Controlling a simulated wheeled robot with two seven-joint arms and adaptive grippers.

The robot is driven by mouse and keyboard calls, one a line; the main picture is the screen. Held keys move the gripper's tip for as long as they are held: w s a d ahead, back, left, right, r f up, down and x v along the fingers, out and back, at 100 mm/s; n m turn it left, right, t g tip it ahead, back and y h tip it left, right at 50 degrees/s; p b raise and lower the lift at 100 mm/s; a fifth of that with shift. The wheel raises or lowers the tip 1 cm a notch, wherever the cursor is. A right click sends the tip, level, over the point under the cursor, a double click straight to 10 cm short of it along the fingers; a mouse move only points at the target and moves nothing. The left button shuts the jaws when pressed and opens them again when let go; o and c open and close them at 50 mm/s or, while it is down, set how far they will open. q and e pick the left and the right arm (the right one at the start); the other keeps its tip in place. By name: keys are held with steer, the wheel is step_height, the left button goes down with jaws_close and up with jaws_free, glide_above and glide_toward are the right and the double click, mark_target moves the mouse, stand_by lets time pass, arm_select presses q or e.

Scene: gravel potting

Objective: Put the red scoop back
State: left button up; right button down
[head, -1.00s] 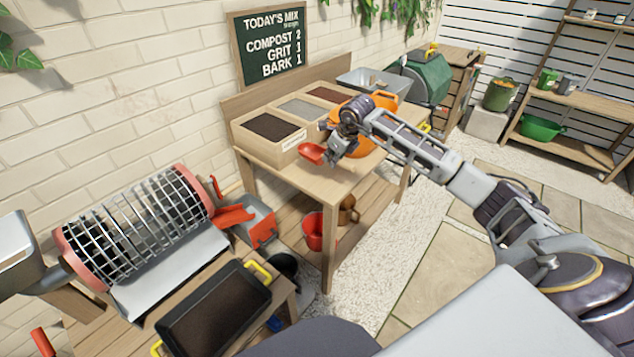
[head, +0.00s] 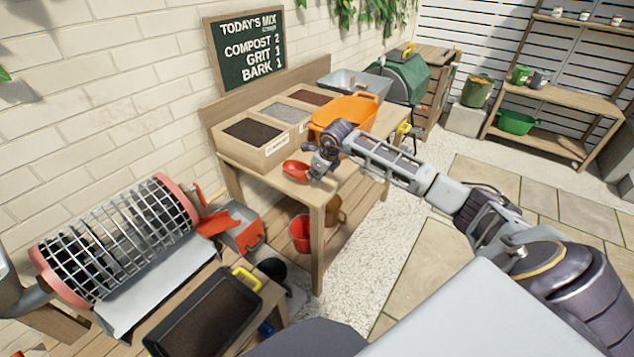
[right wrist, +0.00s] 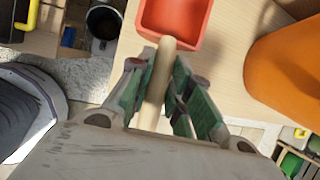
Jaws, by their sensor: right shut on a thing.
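The red scoop (head: 296,169) is at the front left of the potting bench (head: 345,188), in front of the compost bin. In the right wrist view the red scoop (right wrist: 176,18) points away from me, with its pale wooden handle between my fingers. My right gripper (head: 318,166) is shut on that handle; it also shows in the right wrist view (right wrist: 158,88). The scoop is at or just above the bench top; I cannot tell whether it touches. My left gripper is not in view.
An orange tub (head: 343,112) stands right of the gripper. A wooden bin (head: 256,135) with dark compost, grit and bark stands behind. A chalkboard (head: 247,48) hangs on the wall. A mesh drum (head: 118,238) and black tray (head: 205,315) are at left. A red bucket (head: 301,235) sits below.

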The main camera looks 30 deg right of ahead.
steer(key=shift+f, duration=1.8)
steer(key=c, duration=1.3)
jaws_free()
steer(key=v, duration=1.2)
